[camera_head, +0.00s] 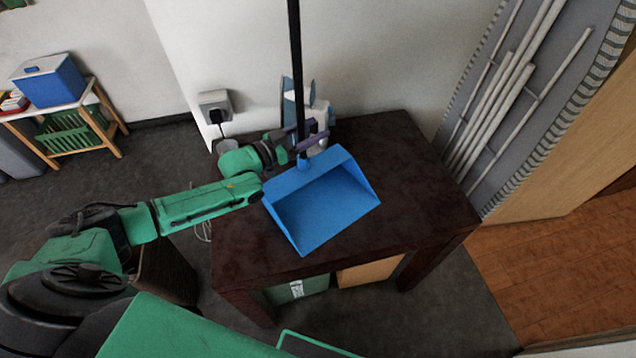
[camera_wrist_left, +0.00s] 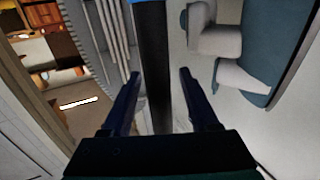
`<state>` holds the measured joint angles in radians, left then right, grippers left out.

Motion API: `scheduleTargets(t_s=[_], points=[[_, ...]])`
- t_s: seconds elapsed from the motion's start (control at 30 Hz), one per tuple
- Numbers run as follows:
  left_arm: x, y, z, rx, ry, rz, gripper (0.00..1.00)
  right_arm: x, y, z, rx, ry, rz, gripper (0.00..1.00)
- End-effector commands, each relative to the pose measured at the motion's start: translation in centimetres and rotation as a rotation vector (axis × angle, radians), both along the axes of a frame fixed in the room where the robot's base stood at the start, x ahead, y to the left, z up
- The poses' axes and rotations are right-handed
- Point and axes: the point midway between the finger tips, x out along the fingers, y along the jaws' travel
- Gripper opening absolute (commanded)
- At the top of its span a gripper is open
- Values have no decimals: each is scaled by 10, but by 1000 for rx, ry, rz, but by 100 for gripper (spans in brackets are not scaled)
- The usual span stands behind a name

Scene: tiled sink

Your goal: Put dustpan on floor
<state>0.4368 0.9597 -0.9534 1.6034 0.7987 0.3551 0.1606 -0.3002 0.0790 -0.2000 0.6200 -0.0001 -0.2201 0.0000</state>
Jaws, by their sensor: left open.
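A blue dustpan (camera_head: 322,204) with a long black upright handle (camera_head: 295,62) rests on the dark table (camera_head: 420,190), its open side facing the front. My left gripper (camera_head: 312,138) is at the lower part of the handle, just above the pan. In the left wrist view the handle (camera_wrist_left: 153,75) stands between the two open fingers of my left gripper (camera_wrist_left: 159,80), with gaps on both sides. The dark floor (camera_head: 455,300) shows in front of and left of the table. My right gripper is not in view.
A blue and white bottle-like object (camera_head: 322,115) stands behind the handle near the wall. A wall socket (camera_head: 215,105) is to the left. Boxes (camera_head: 370,270) sit under the table. A small table with a blue cooler (camera_head: 48,80) stands far left.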

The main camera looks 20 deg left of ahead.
Motion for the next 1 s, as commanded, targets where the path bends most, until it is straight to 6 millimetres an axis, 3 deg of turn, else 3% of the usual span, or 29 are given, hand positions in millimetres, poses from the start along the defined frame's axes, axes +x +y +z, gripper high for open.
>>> scheduleTargets(t_s=[0.13,0.3,1.0], points=[[0,1,-1,1,1,0,61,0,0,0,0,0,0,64],[-1,1,0,0,0,1,0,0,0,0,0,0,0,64],[-1,1,-1,1,1,1,0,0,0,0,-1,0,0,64]])
